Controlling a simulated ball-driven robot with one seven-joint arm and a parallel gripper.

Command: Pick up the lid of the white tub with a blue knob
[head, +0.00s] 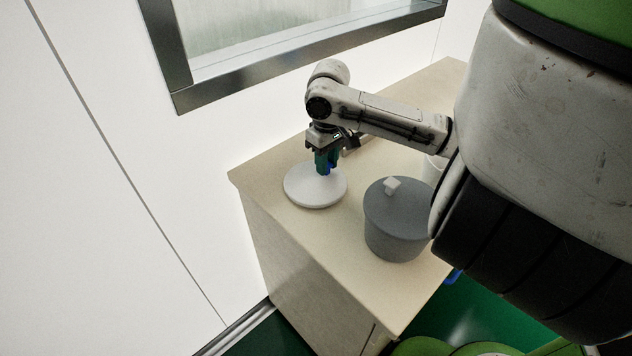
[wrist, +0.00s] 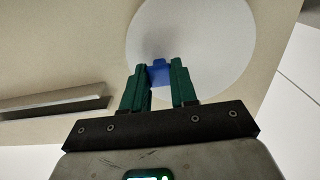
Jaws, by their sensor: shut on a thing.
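A white round lid (head: 310,192) with a blue knob (wrist: 159,74) is at the far left end of the counter in the head view. The lid also shows in the wrist view (wrist: 205,40). My gripper (head: 326,170) points down over the lid's middle, its green fingers shut on the blue knob. Whether the lid rests on the counter or hangs just above it, I cannot tell. No tub wall shows under the lid. A white tub (head: 433,170) stands farther right, mostly hidden behind my arm and the grey pot.
A grey pot (head: 392,240) with a grey lid and pale knob (head: 392,186) stands right of the white lid on the beige counter (head: 340,262). A wall and a metal-framed window (head: 300,45) rise behind. The counter's left edge is close to the lid.

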